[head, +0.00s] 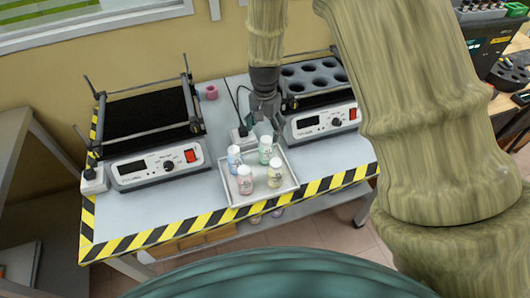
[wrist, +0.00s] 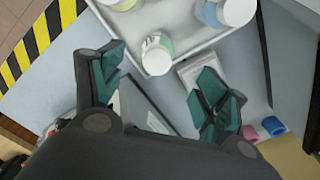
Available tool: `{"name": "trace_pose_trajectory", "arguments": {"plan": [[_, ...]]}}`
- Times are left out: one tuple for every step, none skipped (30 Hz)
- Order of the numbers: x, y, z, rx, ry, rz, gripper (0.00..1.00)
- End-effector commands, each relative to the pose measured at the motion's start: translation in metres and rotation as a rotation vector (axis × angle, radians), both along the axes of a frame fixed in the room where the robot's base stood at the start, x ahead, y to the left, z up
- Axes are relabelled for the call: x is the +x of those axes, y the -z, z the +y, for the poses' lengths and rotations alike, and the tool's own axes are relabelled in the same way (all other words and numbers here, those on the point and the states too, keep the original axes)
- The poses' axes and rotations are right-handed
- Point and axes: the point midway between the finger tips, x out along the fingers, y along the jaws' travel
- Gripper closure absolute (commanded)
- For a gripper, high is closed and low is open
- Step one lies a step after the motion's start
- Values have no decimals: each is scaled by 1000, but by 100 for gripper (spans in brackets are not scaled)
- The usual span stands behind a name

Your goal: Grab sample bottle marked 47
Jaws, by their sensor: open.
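Several white-capped sample bottles stand in a pale square tray (head: 259,201): blue-labelled (head: 234,157), green-labelled (head: 265,148), pink-labelled (head: 245,180) and yellow-labelled (head: 275,172). The numbers are too small to read, so I cannot tell which is 47. My gripper (head: 262,122) points down just behind the green-labelled bottle, at the tray's back edge. In the wrist view my gripper (wrist: 160,80) is open and empty. The green-labelled bottle (wrist: 157,52) lies ahead of the gap between its fingers. The blue-labelled bottle (wrist: 230,10) and the yellow-labelled bottle (wrist: 122,4) are cut by the top edge.
A shaker with a black top (head: 150,108) stands left of the tray. Another unit with round holes (head: 310,76) stands behind right, close to my arm. A pink object (head: 211,92) sits behind. Striped tape (head: 190,228) marks the table's front edge. Free tabletop lies right of the tray.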

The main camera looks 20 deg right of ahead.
Motion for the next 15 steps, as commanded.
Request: {"name": "trace_pose_trajectory", "arguments": {"plan": [[-1, 6, 0, 1, 1, 4, 26], [-1, 10, 0, 0, 1, 3, 26], [-1, 15, 0, 1, 1, 4, 26], [-1, 19, 0, 1, 1, 4, 26], [-1, 22, 0, 1, 1, 4, 26], [-1, 26, 0, 0, 0, 3, 26], [-1, 29, 0, 0, 0, 3, 26], [-1, 32, 0, 0, 0, 3, 26], [-1, 34, 0, 0, -1, 3, 26], [0, 36, 1, 1, -1, 2, 26], [0, 37, 1, 0, -1, 1, 26], [0, 39, 1, 0, -2, 1, 26], [0, 40, 1, 0, -2, 1, 26], [0, 40, 1, 0, -2, 1, 26], [0, 41, 1, 0, -2, 1, 26]]}}
